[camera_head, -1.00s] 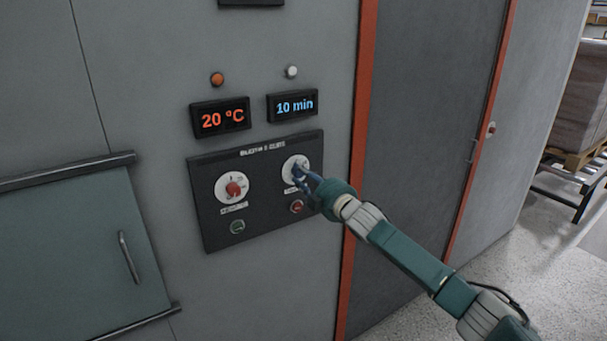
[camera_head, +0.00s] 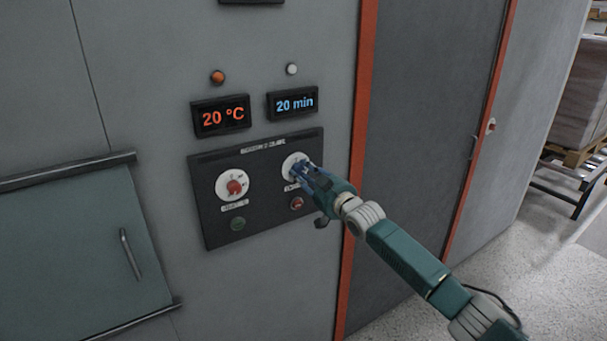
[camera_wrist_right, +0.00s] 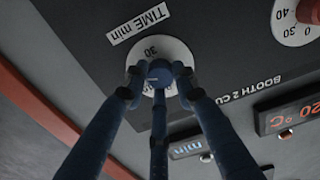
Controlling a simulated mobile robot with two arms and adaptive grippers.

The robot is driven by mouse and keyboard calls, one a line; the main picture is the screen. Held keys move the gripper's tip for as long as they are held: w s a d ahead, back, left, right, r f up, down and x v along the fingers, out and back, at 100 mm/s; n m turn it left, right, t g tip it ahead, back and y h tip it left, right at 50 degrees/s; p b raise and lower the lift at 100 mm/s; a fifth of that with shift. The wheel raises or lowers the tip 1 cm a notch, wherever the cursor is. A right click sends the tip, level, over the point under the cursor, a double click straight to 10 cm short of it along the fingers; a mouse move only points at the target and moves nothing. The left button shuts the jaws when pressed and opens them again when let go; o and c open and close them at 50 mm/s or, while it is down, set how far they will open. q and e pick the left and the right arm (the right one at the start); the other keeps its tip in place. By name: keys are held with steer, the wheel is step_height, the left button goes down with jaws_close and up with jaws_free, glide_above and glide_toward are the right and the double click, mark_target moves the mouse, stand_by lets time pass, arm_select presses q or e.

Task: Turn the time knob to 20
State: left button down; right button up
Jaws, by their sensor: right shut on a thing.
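The time knob (camera_wrist_right: 158,72) is a small blue-looking knob on a white dial (camera_wrist_right: 176,50) under the label "TIME min" in the right wrist view. The dial also shows in the head view (camera_head: 291,162), partly hidden by the fingers. My right gripper (camera_head: 304,172) has its blue fingers closed around the knob; in the right wrist view the fingers (camera_wrist_right: 160,80) touch its sides. The time display (camera_head: 293,103) reads "20 min" in blue. My left gripper is not in view.
A red temperature knob (camera_head: 234,187) sits left of the time dial, under a display (camera_head: 221,116) reading "20 °C". A green button (camera_head: 238,224) and a red button (camera_head: 297,203) are below the dials. A hatch with a handle (camera_head: 131,254) is at the left.

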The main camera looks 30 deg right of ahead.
steer(key=shift+f+m, duration=0.1)
steer(key=shift+m, duration=0.5)
steer(key=o, duration=1.2)
steer(key=shift+c, duration=0.2)
steer(key=shift+s, duration=0.1)
steer(key=shift+s, duration=0.2)
steer(key=s, duration=1.1)
steer(key=shift+s+d, duration=0.15)
steer(key=shift+s, duration=0.1)
